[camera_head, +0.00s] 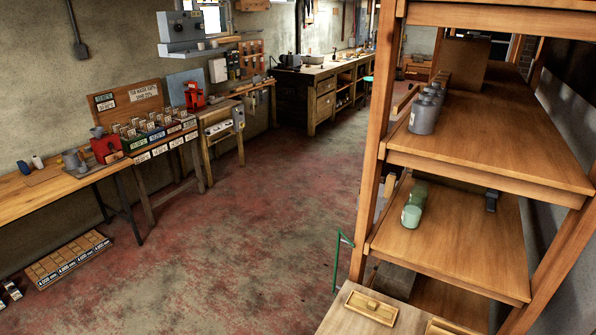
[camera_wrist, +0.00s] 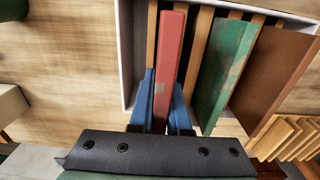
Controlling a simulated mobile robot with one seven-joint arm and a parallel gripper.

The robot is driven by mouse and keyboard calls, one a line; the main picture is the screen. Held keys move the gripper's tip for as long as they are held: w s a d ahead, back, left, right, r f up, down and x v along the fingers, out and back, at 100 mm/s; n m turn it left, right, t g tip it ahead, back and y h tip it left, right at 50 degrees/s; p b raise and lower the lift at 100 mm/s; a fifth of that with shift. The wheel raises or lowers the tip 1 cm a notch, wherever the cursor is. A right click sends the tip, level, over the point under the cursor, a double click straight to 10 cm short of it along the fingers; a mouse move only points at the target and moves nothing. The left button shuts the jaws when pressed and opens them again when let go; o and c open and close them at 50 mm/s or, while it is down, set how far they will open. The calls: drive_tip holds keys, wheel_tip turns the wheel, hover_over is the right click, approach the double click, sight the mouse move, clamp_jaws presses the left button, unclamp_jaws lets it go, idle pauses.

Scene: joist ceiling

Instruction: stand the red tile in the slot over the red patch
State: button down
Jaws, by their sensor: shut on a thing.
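In the wrist view, my gripper (camera_wrist: 162,100) has its blue fingers shut on the red tile (camera_wrist: 170,50), one finger on each side. The red tile is a long narrow slab seen edge-on, pointing away from the gripper. It overlaps a white-sided rack (camera_wrist: 126,50) with upright wooden dividers (camera_wrist: 198,50). I cannot tell whether its lower edge is in a slot or above it. A worn green tile (camera_wrist: 228,65) and a brown tile (camera_wrist: 278,75) lean in the rack to the right. No red patch is visible. My gripper is not in the head view.
In the wrist view, several pale wooden slats (camera_wrist: 285,137) lie at the lower right, and bare wood surface (camera_wrist: 70,80) lies left of the rack. In the head view, a tall wooden shelf unit (camera_head: 480,155) stands at right; open floor (camera_head: 240,220) lies left of it.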

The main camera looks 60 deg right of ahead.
drive_tip(key=shift+f+b, duration=1.35)
drive_tip(key=shift+f, duration=0.65)
drive_tip(key=c, duration=0.8)
unclamp_jaws()
drive_tip(key=shift+s+f, duration=0.1)
drive_tip(key=shift+a, duration=0.1)
drive_tip(key=shift+s+a+f, duration=0.1)
drive_tip(key=shift+a, duration=0.05)
drive_tip(key=r, duration=1.3)
drive_tip(key=shift+w+d+r, duration=0.2)
drive_tip(key=shift+d+r, duration=0.05)
drive_tip(key=shift+d, duration=0.1)
